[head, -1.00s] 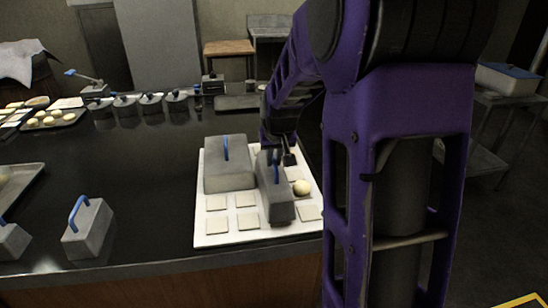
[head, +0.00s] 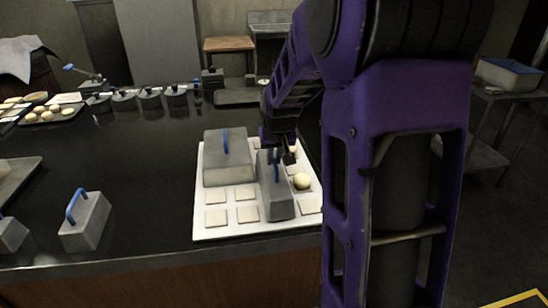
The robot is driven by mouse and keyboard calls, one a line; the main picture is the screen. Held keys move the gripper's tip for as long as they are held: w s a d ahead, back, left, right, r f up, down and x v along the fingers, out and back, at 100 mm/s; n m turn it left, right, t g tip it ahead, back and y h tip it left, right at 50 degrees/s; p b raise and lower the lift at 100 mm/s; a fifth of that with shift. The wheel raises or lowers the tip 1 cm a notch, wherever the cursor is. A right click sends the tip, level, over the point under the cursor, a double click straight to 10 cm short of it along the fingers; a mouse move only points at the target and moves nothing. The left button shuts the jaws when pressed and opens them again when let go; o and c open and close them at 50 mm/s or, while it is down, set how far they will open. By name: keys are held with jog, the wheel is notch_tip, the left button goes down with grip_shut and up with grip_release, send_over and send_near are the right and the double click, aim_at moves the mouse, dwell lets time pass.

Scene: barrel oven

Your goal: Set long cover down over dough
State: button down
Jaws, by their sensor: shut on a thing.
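A long narrow grey cover (head: 279,205) with a blue handle is on or just above the white board (head: 205,225), on its right half. I cannot tell whether its underside touches the board. My gripper (head: 277,160) is at the top of this cover, shut on its handle; the arm partly hides the fingers. A pale round dough ball (head: 302,181) sits uncovered just right of the cover. Any dough under the cover is hidden. A larger grey box cover (head: 228,165) with a blue handle stands on the board's back left.
Flat pale squares (head: 216,219) lie on the board. Two more grey covers stand at the counter's left, one (head: 84,222) near the front edge. Several dark lidded pots (head: 150,97) line the back. Dark counter (head: 140,170) between is clear.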

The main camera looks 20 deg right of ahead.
jog(key=shift+f, duration=0.35)
jog(key=c, duration=0.8)
grip_release()
